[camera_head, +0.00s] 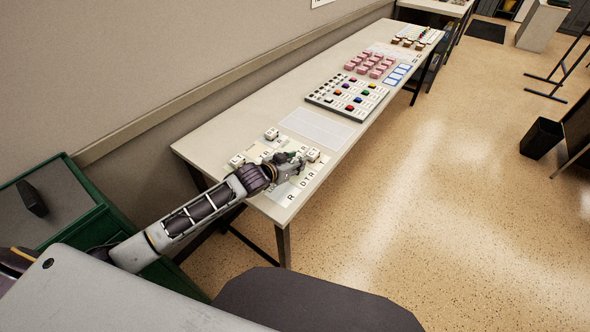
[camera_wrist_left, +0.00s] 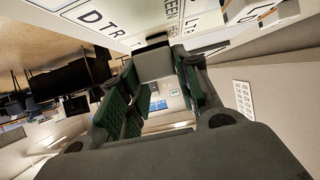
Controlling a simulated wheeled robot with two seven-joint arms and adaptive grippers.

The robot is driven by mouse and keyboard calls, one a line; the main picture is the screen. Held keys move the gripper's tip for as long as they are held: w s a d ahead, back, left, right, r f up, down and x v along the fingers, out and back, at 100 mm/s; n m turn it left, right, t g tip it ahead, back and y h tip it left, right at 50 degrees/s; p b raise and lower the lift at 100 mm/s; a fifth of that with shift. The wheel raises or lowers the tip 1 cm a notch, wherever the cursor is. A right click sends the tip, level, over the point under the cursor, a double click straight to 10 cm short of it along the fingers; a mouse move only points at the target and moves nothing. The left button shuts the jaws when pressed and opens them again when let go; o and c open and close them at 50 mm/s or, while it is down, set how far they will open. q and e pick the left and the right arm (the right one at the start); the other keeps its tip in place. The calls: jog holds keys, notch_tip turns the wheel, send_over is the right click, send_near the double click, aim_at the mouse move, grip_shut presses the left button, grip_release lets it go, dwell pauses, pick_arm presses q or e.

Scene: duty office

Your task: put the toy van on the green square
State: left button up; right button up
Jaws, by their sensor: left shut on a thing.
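My left gripper (camera_head: 298,164) is low over the near end of the long table (camera_head: 215,140), among lettered cubes and a letter sheet. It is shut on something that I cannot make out. In the left wrist view, the dark green fingers of this gripper (camera_wrist_left: 155,88) stand around a grey block-like shape (camera_wrist_left: 152,64); I cannot tell whether that is the held thing or part of the gripper. I cannot pick out a toy van or a green square in either view. My right gripper is not in view.
Lettered cubes (camera_head: 271,134) stand near the gripper. Farther along are a blank sheet (camera_head: 316,128), a board with coloured pieces (camera_head: 322,99), pink blocks (camera_head: 376,58) and blue-edged cards (camera_head: 397,75). A green cabinet (camera_head: 80,215) stands left, a dark chair (camera_head: 315,302) in front.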

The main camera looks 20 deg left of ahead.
pick_arm(q)
jog(key=shift+f, duration=1.8)
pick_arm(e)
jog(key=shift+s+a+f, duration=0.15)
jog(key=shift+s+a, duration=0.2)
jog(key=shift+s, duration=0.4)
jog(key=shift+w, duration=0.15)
pick_arm(q)
jog(key=shift+f, duration=0.15)
jog(key=o, duration=0.7)
jog(key=shift+o, duration=1.4)
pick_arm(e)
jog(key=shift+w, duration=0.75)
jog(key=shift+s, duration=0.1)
